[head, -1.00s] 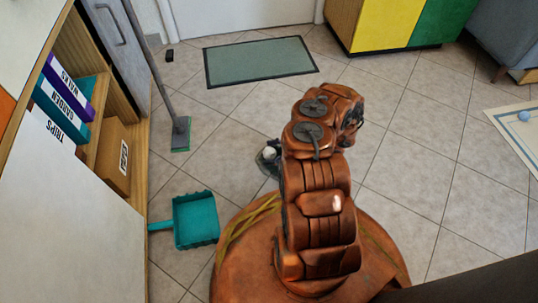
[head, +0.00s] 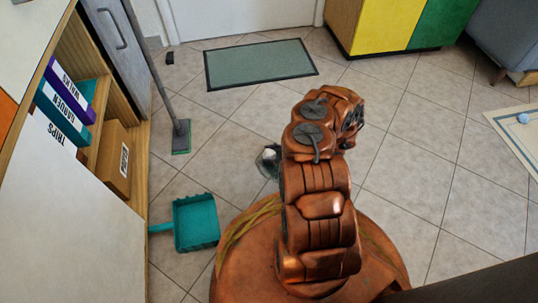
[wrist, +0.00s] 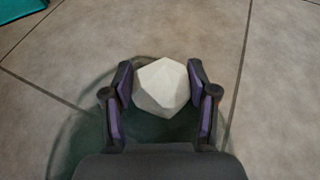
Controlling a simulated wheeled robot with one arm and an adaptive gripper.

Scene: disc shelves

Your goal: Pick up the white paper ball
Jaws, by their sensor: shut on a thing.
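The white paper ball (wrist: 161,87) is a faceted, off-white lump between the fingers of my gripper (wrist: 163,92) in the wrist view. Both finger pads press against its sides, and my gripper is shut on it. Tiled floor shows around it; I cannot tell how far the ball is above the floor. In the head view, a small part of the ball (head: 269,155) shows left of my arm. The rest of the gripper there is mostly hidden behind the arm.
A teal dustpan (head: 195,222) lies on the floor at the left, near a broom (head: 181,135). A shelf with binders and a cardboard box (head: 114,160) stands along the left. A green mat (head: 260,63) lies near the door.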

